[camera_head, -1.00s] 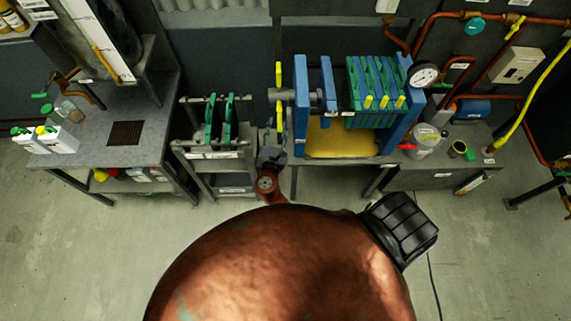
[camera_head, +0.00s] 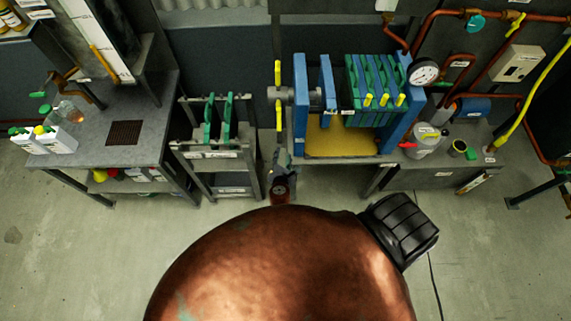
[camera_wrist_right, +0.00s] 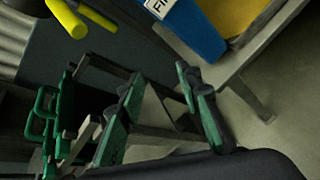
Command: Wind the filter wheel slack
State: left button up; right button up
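The filter press (camera_head: 301,100) has blue end plates and green plates with yellow handles. Its wheel (camera_head: 278,72) shows at the left end as yellow spokes above and below a grey hub on a grey screw shaft. My right gripper (camera_head: 281,160) is below the wheel and apart from it, in front of the press's left leg. It is small and dark here, so its opening is unclear. In the right wrist view my gripper's dark fingers (camera_wrist_right: 204,108) seem empty, and a yellow spoke (camera_wrist_right: 68,18) shows at top left. My left gripper is not in view.
A rack with green plates (camera_head: 210,153) stands just left of my right gripper. A yellow tray (camera_head: 340,147) is under the press. Benches stand at far left and right. A large copper-coloured rounded surface (camera_head: 280,270) and a black box (camera_head: 400,228) fill the lower middle.

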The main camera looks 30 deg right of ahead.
jog(key=shift+m+g+y, duration=0.4)
jog(key=shift+m, duration=0.1)
jog(key=shift+s+f, duration=0.3)
jog(key=shift+f, duration=0.45)
jog(key=shift+s+f, duration=0.35)
jog(key=shift+f, duration=0.45)
jog(key=shift+s+f, duration=0.3)
jog(key=shift+f, duration=0.45)
